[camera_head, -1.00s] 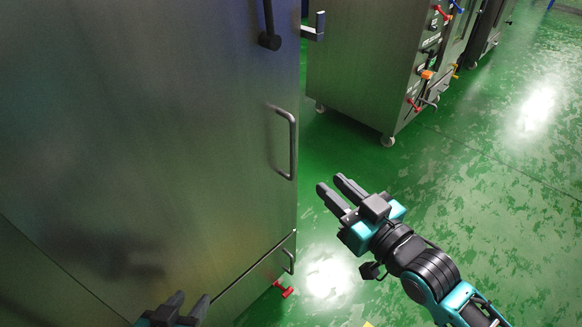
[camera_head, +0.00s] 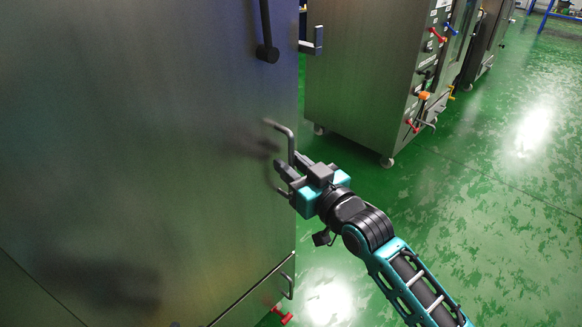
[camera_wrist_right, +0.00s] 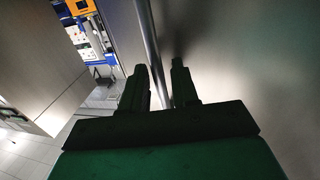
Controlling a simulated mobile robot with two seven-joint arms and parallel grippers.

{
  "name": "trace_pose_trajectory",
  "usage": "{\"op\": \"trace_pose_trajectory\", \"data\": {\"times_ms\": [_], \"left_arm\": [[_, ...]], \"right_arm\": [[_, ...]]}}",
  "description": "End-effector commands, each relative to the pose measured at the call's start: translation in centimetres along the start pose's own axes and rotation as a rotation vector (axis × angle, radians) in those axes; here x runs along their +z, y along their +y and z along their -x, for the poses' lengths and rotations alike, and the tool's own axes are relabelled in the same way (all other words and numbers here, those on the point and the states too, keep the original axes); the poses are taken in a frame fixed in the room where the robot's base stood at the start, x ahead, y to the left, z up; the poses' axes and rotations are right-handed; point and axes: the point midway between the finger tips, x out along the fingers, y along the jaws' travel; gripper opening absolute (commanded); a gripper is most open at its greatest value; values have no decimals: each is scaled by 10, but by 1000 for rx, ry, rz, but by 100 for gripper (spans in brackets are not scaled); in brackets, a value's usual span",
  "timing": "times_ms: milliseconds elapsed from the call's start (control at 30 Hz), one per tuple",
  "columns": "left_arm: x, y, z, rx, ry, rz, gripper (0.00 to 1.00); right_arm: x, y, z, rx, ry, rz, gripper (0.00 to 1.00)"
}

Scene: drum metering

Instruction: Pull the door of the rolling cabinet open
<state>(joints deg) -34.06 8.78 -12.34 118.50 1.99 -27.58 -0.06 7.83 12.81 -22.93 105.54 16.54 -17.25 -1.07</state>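The cabinet door (camera_head: 140,120) is a large brushed-steel panel filling the left of the head view, and it looks closed. Its upright bar handle (camera_head: 291,143) is near the door's right edge; the bar also shows in the right wrist view (camera_wrist_right: 148,35). My right gripper (camera_head: 287,165) is at the handle's lower half. My left gripper is out of view.
A black lever (camera_head: 266,50) and a metal latch (camera_head: 312,42) are above the handle. A lower panel has a smaller handle (camera_head: 287,285) and a red caster part (camera_head: 282,314). Another steel cabinet (camera_head: 360,70) stands behind. Green floor (camera_head: 480,220) at the right is free.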

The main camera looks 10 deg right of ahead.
Motion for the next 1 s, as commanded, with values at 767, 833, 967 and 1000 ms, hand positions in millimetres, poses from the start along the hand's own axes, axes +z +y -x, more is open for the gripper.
{"op": "trace_pose_trajectory", "data": {"times_ms": [767,833,967,1000], "left_arm": [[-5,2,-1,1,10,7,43],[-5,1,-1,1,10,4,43],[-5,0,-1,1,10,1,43],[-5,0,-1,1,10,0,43]], "right_arm": [[0,0,-5,0,-1,0,0],[0,0,-5,0,-1,0,0],[0,0,-5,0,-1,0,0],[0,0,-5,0,-1,0,0]]}}
